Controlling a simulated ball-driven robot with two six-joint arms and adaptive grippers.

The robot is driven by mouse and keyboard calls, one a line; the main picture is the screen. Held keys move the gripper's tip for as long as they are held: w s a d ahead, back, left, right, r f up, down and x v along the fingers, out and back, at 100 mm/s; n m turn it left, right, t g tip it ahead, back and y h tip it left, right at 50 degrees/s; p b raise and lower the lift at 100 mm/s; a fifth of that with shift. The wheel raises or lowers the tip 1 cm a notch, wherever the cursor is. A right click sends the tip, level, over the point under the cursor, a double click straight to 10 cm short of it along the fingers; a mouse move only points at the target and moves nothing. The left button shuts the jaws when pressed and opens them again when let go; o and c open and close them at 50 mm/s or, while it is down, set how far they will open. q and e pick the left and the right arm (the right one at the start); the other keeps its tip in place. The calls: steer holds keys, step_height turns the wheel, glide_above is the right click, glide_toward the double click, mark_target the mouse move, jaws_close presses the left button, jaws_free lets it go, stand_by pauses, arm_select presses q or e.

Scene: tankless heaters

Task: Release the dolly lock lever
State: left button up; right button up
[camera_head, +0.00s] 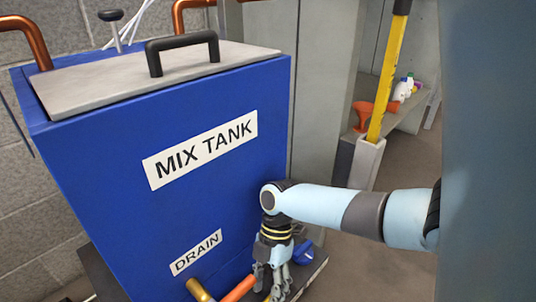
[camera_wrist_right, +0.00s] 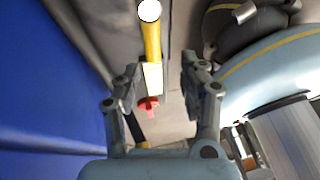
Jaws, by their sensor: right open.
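The blue mix tank (camera_head: 185,130) stands on a dark low base (camera_head: 316,268), which shows at its lower right corner. A small blue part (camera_head: 303,253) sits on that corner, right beside my right gripper; I cannot tell if it is the lock lever. My right gripper (camera_head: 276,292) points down at the tank's lower right, with its tips near the picture's bottom edge. A small red part (camera_wrist_right: 148,104) shows beyond the fingers. My left gripper is out of view.
A brass pipe (camera_head: 200,291) and an orange pipe (camera_head: 240,289) stick out under the DRAIN label, left of the gripper. A yellow post (camera_head: 388,75) and a shelf with bottles (camera_head: 404,88) stand behind. A grey panel (camera_head: 490,150) fills the right side. Open floor (camera_head: 370,265) lies right of the tank.

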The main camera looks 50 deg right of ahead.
step_height(320, 180, up, 6)
steer(key=shift+f, duration=0.1)
steer(key=shift+s, duration=0.1)
stand_by(0.5)
